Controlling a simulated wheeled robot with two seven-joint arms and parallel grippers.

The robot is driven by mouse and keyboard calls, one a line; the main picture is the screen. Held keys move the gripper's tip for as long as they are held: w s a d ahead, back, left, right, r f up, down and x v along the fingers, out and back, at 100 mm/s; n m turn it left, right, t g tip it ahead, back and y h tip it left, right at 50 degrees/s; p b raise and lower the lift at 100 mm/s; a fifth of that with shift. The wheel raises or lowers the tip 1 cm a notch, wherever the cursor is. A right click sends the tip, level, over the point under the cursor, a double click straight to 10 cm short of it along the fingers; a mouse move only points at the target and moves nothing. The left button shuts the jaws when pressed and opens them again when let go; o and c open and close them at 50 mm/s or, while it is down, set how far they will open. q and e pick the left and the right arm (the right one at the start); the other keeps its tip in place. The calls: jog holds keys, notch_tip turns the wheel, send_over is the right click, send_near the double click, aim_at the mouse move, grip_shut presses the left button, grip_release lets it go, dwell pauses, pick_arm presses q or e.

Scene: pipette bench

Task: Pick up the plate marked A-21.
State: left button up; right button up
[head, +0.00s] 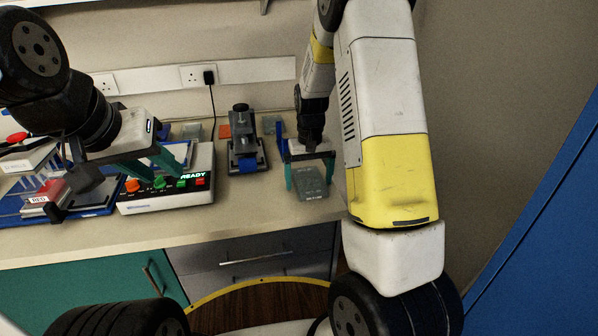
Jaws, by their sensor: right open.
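A flat grey-green plate (312,186) lies on the bench at the right, near the front edge. It bears small pale marking near its front end, too small to read, so I cannot tell if it says A-21. My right gripper (309,177) is open above the plate, pointing down, with one teal finger on each side. I cannot tell whether the fingers touch it. My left gripper (168,178) is over the instrument box at the left, its teal fingers apart with nothing seen between them.
The white instrument box (140,207) has coloured knobs and a lit READY display. A dark device with a blue part (245,150) stands left of the plate. A blue rack (95,208) and a red-labelled box (38,203) are at far left. Small coloured pieces lie along the back.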

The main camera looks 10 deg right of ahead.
jog(key=shift+c, duration=0.4)
jog(key=c, duration=1.3)
jog(key=shift+r, duration=0.1)
jog(key=shift+r, duration=1.8)
jog(key=s+a, duration=0.1)
jog(key=s, duration=0.4)
jog(key=s+a+r, duration=0.1)
jog(key=s+a, duration=0.1)
jog(key=s, duration=0.3)
jog(key=s+a, duration=0.2)
jog(key=s, duration=0.3)
jog(key=shift+a+r, duration=0.15)
jog(key=shift+r, duration=1.5)
